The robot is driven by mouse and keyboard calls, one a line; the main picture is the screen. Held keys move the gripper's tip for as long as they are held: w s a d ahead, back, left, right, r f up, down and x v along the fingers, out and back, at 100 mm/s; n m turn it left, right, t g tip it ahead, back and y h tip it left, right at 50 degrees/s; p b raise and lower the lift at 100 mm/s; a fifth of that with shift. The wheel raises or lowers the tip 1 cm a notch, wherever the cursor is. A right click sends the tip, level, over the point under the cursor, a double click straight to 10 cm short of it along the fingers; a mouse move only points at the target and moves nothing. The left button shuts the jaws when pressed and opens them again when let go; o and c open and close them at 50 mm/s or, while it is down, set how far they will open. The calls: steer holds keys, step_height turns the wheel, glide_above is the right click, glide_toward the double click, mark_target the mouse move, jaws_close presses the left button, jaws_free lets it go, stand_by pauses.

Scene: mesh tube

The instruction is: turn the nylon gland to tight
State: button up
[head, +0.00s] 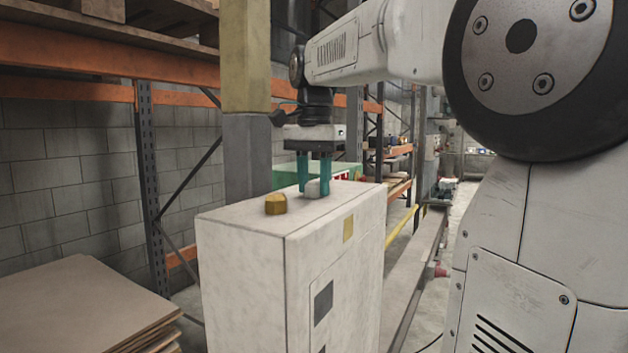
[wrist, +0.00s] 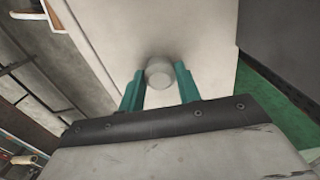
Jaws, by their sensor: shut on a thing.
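The nylon gland (head: 312,189) is a small pale, rounded fitting on the top of a white cabinet (head: 240,262). In the wrist view the gland (wrist: 159,73) shows as a round grey-white cap near the middle. My gripper (head: 314,184) points straight down over the cabinet top, with its two teal fingers on either side of the gland. The fingers of my gripper (wrist: 159,84) also show in the wrist view, shut on the gland. The gland's base is partly hidden by a finger in the head view.
A brass hex fitting (head: 276,204) stands on the cabinet top, left of my gripper. A yellowish post (head: 246,58) hangs or stands close by at upper left. Stacked boards (head: 75,305) lie at lower left. Orange shelving (head: 60,58) stands behind.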

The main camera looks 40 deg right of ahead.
mark_target(315, 182)
steer(key=shift+r+m, duration=0.1)
steer(key=shift+m, duration=1.1)
steer(key=o, duration=1)
steer(key=shift+c, duration=0.2)
step_height(315, 182, up, 8)
steer(key=shift+f, duration=0.15)
